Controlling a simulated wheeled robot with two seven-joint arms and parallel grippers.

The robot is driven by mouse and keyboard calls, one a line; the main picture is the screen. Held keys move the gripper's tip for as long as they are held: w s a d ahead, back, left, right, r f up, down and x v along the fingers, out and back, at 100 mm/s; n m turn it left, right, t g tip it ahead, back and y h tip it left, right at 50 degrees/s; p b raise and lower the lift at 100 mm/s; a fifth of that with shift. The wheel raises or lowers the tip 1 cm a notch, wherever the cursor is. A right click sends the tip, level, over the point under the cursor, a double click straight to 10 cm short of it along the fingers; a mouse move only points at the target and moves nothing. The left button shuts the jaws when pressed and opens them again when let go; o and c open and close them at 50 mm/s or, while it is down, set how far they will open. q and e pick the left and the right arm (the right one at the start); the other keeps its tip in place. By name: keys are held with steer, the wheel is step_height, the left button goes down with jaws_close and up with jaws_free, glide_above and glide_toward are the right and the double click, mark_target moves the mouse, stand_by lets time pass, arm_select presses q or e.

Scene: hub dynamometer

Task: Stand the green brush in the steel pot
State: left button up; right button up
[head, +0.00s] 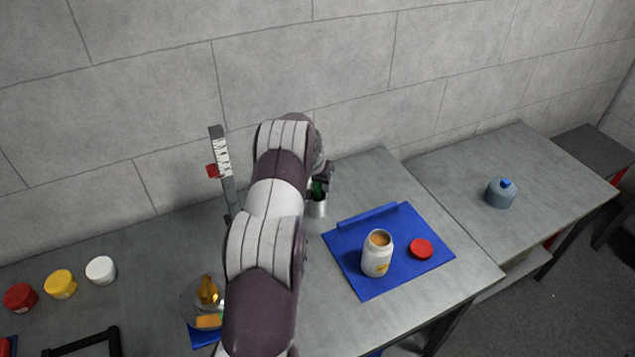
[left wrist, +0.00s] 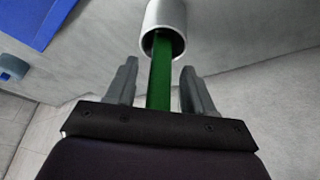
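The steel pot (head: 317,209) stands on the grey bench beside the blue mat, partly hidden by my left arm. In the left wrist view the pot (left wrist: 165,18) is at the top with its mouth facing the camera. The green brush (left wrist: 160,85) has one end inside the pot's mouth, and its green shaft runs back between my fingers. A bit of the brush (head: 317,188) shows above the pot in the head view. My left gripper (left wrist: 160,66) is open, with a gap on each side of the shaft. My right gripper is in neither view.
A blue mat (head: 405,222) right of the pot holds an open white jar (head: 376,257) and a red lid (head: 421,249). A grey-blue bottle (head: 500,194) stands farther right. An upright scale (head: 222,160) stands left of my arm. Red, yellow and white lidded pots are at far left.

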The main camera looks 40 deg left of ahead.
arm_select(q)
steer(key=shift+r, duration=0.1)
steer(key=shift+r+p, duration=0.35)
steer(key=shift+s+r+b, duration=0.2)
steer(key=shift+r+b, duration=0.1)
steer(key=shift+b, duration=0.05)
steer(key=b+v, duration=0.2)
steer(key=v, duration=0.9)
steer(key=s+d+m+g, duration=0.1)
steer(key=s+d, duration=0.2)
steer(key=d, duration=0.5)
steer(key=s+d, duration=0.2)
steer(key=d, duration=0.5)
steer(key=s+d+m, duration=0.1)
steer(key=s+d, duration=0.5)
steer(key=s, duration=0.3)
steer(key=s+d+f+m+g+h, duration=0.1)
steer(key=s+d, duration=0.6)
steer(key=s, duration=0.2)
steer(key=shift+d+m+g, duration=0.3)
